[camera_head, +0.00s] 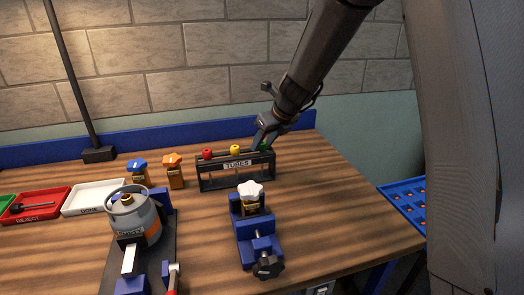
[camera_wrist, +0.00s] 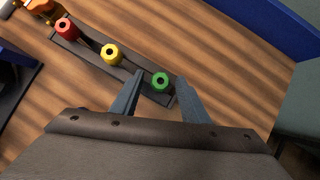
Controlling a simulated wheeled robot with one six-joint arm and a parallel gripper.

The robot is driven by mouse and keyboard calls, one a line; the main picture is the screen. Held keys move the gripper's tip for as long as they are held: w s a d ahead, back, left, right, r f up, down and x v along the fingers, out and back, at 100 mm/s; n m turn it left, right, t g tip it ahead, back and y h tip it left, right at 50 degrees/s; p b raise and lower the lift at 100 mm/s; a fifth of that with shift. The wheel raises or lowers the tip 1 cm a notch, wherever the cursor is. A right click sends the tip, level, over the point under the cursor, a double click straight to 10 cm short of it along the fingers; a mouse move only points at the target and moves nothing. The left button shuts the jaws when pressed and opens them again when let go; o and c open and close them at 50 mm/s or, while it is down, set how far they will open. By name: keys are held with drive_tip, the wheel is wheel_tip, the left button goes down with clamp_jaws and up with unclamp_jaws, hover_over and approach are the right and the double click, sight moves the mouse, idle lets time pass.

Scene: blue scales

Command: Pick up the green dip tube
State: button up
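The green dip tube (camera_wrist: 161,80) stands in the tube rack, its round green top with a dark centre hole showing in the wrist view. In the head view only a bit of green (camera_head: 265,147) shows beside my gripper (camera_head: 262,136). In the wrist view my gripper (camera_wrist: 157,92) is open, with one finger to the left of the green top and one to the right. Whether the fingers touch it I cannot tell. The black rack labelled TUBES (camera_head: 237,164) also holds a red tube (camera_head: 207,153) and a yellow tube (camera_head: 235,149).
A blue vise (camera_head: 258,246) with a white-knobbed valve (camera_head: 250,190) stands in front of the rack. A grey gas cylinder (camera_head: 135,215) is at front left. Blue- and orange-topped valves (camera_head: 173,170) stand left of the rack. The wooden table right of the rack is clear.

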drive_tip(key=c, duration=0.9)
drive_tip(key=shift+r, duration=0.1)
